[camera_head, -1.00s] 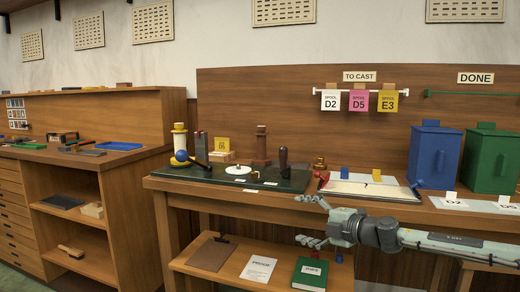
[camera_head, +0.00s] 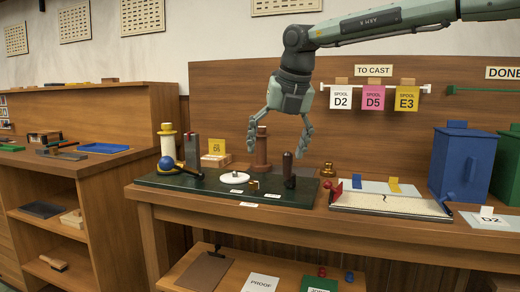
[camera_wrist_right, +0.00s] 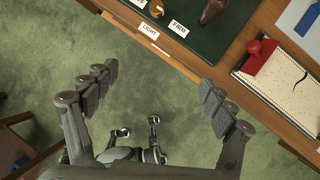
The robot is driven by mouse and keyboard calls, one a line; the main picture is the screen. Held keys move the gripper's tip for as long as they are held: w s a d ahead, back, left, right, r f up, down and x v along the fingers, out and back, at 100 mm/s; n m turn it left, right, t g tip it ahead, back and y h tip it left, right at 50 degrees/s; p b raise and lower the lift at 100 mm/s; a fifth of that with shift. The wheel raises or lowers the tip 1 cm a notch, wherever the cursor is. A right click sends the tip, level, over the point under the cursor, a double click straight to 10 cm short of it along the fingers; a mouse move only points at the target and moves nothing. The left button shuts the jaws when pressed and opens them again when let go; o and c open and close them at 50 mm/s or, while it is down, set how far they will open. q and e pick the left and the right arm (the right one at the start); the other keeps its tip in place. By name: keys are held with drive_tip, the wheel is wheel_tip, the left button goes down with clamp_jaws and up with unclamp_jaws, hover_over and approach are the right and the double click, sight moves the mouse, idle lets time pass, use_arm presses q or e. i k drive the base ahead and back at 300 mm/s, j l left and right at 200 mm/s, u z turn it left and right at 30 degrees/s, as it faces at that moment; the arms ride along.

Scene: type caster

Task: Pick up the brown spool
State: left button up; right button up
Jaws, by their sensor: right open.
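The brown spool (camera_head: 262,150) stands upright at the back of the dark green mat (camera_head: 160,181) on the workbench. My right gripper (camera_head: 276,152) comes down from the upper right in the head view, open and empty. Its left finger overlaps the top of the spool in the picture; I cannot tell how far apart they are in depth. In the right wrist view my right gripper (camera_wrist_right: 156,95) has its fingers wide apart over green floor, and the spool does not show. My left gripper does not show in the head view.
A cream spool (camera_head: 167,142) stands further left. A tray (camera_head: 388,203) and blue bin (camera_head: 462,165) lie right.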

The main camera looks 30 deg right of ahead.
sight(262, 166)
drive_tip(key=i+l, duration=0.45)
drive_tip(key=i, duration=0.15)
drive_tip(key=i+l, duration=0.45)
drive_tip(key=i, duration=0.15)
